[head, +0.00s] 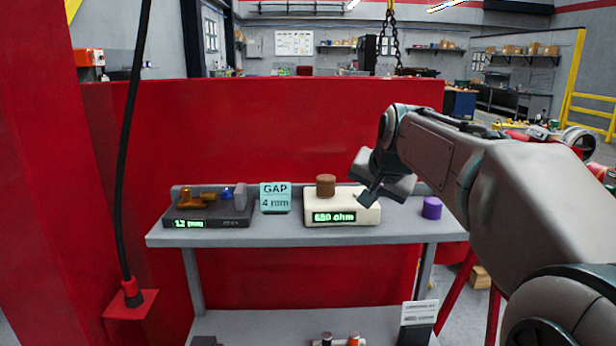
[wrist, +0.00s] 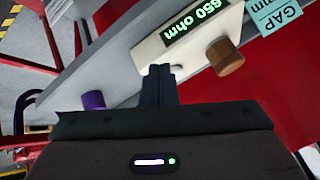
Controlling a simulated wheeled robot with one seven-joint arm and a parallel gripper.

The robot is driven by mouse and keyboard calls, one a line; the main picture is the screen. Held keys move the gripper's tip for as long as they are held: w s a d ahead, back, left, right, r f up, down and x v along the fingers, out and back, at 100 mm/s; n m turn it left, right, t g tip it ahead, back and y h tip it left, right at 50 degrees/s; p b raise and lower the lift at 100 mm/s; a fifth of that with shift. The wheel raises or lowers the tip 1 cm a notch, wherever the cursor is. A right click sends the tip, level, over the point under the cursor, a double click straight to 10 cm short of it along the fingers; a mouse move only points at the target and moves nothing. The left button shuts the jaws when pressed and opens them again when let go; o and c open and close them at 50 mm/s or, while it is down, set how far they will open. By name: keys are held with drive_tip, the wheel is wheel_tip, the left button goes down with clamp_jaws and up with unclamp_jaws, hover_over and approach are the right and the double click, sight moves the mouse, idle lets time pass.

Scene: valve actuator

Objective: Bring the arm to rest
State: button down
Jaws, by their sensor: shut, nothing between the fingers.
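My gripper (head: 369,193) is above the right end of the cream meter box in the head view, with my arm reaching in from the right. In the wrist view my gripper (wrist: 158,72) shows its two dark fingers pressed together, with nothing between them. The cream meter box (head: 342,206) has a green display that reads about 680 ohm in the head view; in the wrist view the box (wrist: 187,37) reads about 650 ohm. The fingertips appear over its near edge; I cannot tell whether they touch it.
A brown cylinder (head: 326,186) sits on the meter box. A purple cylinder (head: 432,207) stands right of it on the grey shelf (head: 272,232). A teal GAP 4 mm sign (head: 275,197) and a dark gauge box (head: 209,212) stand left. A red wall (head: 265,130) rises behind.

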drive_tip(key=s+f+n+g+b, duration=0.1)
drive_tip(key=s+f+n+g, duration=0.1)
drive_tip(key=s+f, duration=0.8)
drive_tip(key=s+f+n+g+b, duration=0.1)
drive_tip(key=s+f+n+g, duration=0.1)
drive_tip(key=s+f, duration=0.9)
drive_tip(key=s+n, duration=0.1)
drive_tip(key=s, duration=0.5)
drive_tip(key=shift+n+h, duration=0.4)
drive_tip(key=shift+s+d, duration=0.1)
drive_tip(key=shift+d, duration=0.05)
